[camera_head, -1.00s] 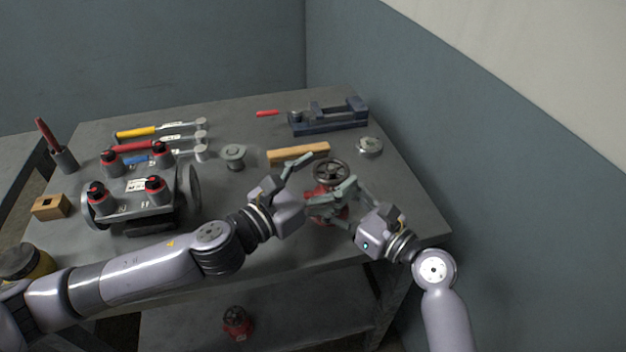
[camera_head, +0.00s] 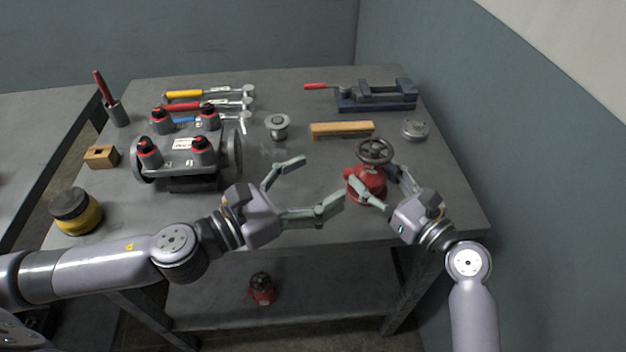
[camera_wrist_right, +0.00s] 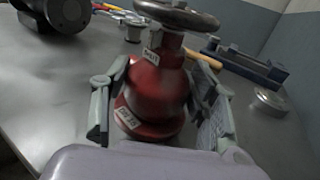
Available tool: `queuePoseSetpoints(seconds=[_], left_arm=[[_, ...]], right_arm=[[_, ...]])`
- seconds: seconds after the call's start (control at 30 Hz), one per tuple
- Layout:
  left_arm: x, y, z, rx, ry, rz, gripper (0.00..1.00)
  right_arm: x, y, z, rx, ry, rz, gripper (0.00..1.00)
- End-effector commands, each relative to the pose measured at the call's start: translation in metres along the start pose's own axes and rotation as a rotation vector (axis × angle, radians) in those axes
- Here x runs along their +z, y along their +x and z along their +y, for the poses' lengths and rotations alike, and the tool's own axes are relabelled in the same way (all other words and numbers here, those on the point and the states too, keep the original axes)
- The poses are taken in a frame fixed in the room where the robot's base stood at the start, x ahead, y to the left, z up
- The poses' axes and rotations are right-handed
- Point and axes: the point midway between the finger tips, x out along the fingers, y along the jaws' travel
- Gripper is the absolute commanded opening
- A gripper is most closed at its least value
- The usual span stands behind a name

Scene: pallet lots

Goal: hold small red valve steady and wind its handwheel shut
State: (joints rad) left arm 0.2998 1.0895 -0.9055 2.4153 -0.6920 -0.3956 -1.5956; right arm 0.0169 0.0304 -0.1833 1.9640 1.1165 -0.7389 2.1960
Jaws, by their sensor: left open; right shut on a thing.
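The small red valve (camera_head: 366,183) stands upright near the table's front right, with its dark handwheel (camera_head: 375,151) on top. My right gripper (camera_head: 377,189) is shut on the valve's red body, one finger on each side. In the right wrist view the valve body (camera_wrist_right: 155,95) sits between the two fingers, with white labels on it, and the handwheel (camera_wrist_right: 177,14) is partly cut off by the top edge. My left gripper (camera_head: 322,180) is open and empty, left of the valve and apart from it, its fingers pointing right.
A wooden block (camera_head: 342,130) and a blue vise (camera_head: 376,97) lie behind the valve, with a round metal disc (camera_head: 415,130) to the right. Another red valve (camera_head: 262,289) is on the lower shelf.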

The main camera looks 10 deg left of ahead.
Motion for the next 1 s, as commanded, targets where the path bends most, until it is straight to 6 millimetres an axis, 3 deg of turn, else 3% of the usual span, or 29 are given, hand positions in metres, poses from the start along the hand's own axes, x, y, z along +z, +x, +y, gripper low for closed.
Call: queuePoseSetpoints(seconds=[0.2, 0.23, 0.57, 0.87, 1.0], left_arm=[[0.0, 0.0002, 0.0002, 0.0, 0.0, 0.0, 0.77], [0.0, 0.0002, 0.0002, 0.0, 0.0, 0.0, 0.77], [-0.0001, 0.0004, 0.0003, 0.001, 0.0, 0.0, 0.77], [-0.0001, 0.0004, 0.0003, 0.001, 0.0, 0.0, 0.77], [-0.0001, 0.0004, 0.0003, 0.001, 0.0, 0.0, 0.77]], right_arm=[[0.0, 0.0001, 0.0005, 0.001, 0.002, 0.0, 0.0], [0.0, 0.0001, 0.0005, 0.001, 0.002, 0.0, 0.55], [0.0, 0.0001, 0.0001, 0.0, 0.001, 0.0, 0.77], [0.0, -0.0004, -0.0001, 0.0, 0.0, 0.0, 0.78], [-0.0008, -0.0093, -0.0006, -0.002, -0.001, 0.001, 0.78]])
